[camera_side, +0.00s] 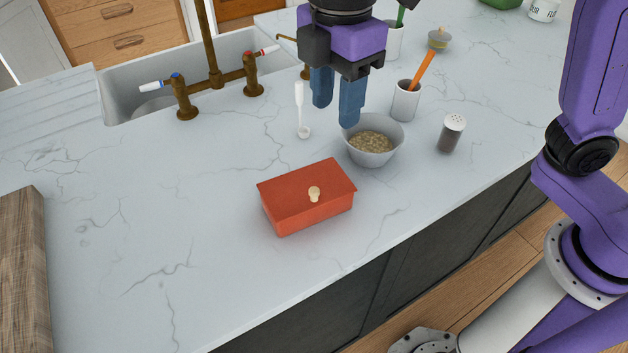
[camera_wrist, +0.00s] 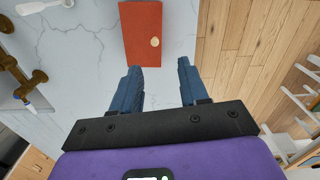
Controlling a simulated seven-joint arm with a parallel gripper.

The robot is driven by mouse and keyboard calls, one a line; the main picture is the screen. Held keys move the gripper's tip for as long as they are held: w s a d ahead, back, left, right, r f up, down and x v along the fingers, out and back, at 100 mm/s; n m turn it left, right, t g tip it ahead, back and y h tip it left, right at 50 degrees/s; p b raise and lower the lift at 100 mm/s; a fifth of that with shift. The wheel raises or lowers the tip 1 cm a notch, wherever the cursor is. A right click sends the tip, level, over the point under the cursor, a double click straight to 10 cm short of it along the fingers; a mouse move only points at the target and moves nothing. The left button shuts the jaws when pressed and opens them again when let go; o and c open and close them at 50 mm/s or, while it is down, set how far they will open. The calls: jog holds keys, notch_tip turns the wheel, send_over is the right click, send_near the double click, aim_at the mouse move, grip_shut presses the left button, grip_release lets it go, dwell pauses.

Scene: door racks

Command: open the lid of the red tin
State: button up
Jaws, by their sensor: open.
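The red tin (camera_side: 308,203) is a rectangular box on the marble counter, with its lid (camera_side: 290,185) closed. A small cream knob (camera_side: 314,193) stands on the lid near one long edge. My gripper (camera_side: 336,105) has blue fingers that are apart and empty. In the side view it is above the counter, behind the tin, close to the bowl. In the wrist view the red lid (camera_wrist: 139,35) and its knob (camera_wrist: 155,42) lie ahead of the open fingertips (camera_wrist: 159,72). The tin's far sides are hidden.
A bowl of grain (camera_side: 373,143) stands behind the tin. A white spoon (camera_side: 301,112), a cup with an orange utensil (camera_side: 405,103) and a shaker (camera_side: 451,135) are nearby. The sink taps (camera_side: 214,80) stand at the back. Counter left of the tin is clear.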

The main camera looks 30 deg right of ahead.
aim_at(314, 189)
jog(key=shift+n, duration=0.3)
jog(key=f, duration=0.5)
jog(key=w+a+f, duration=0.1)
jog(key=f, duration=0.5)
jog(key=a+f, duration=0.1)
jog(key=f, duration=0.4)
jog(key=shift+w+a+f, duration=0.15)
jog(key=shift+f, duration=0.15)
grip_shut()
